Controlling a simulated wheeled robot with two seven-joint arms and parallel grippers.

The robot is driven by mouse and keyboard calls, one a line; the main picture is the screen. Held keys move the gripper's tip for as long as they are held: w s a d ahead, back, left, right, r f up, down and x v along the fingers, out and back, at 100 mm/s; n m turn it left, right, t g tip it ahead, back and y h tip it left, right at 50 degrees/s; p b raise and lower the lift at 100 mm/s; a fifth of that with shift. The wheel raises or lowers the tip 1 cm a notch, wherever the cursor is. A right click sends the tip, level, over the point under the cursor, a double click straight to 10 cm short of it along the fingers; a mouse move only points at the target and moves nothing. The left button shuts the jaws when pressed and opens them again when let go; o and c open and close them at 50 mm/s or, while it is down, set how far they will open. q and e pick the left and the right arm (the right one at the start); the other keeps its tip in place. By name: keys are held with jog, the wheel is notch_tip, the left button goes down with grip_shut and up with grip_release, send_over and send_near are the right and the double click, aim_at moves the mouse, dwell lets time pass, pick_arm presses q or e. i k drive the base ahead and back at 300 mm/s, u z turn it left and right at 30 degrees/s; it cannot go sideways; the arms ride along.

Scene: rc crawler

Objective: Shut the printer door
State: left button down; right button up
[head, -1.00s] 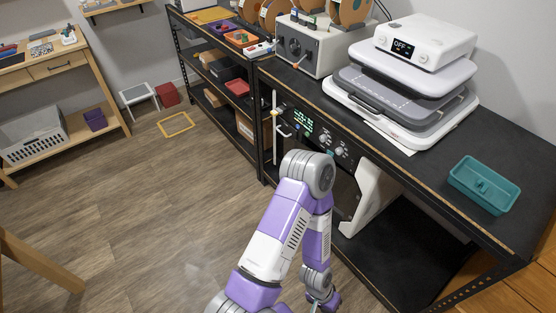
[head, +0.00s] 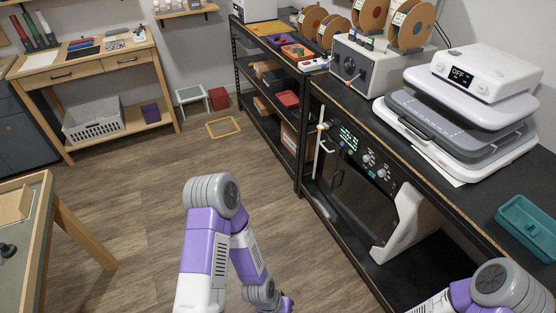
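The printer (head: 368,165) appears to be the dark machine on the shelf below the black bench top. Its front has a green lit display, knobs and a white side piece (head: 402,228). A dark panel with a curved handle (head: 335,179) shows at its left; I cannot tell how far the door stands open. My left arm comes up from the bottom middle, left of the printer and apart from it in the picture. My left gripper (head: 284,303) is partly cut off by the bottom edge, its fingers unclear. My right arm shows at lower right; its gripper is out of view.
The black bench (head: 458,205) carries a white press (head: 480,72), a teal tray (head: 527,228) and a grey spool box (head: 362,62). A wooden table (head: 38,235) stands at the left. A yellow frame (head: 222,127) lies on the floor. The middle floor is clear.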

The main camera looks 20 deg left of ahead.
aim_at(377, 217)
jog(key=u, duration=0.95)
jog(key=i, duration=1.25)
jog(key=z, duration=2.2)
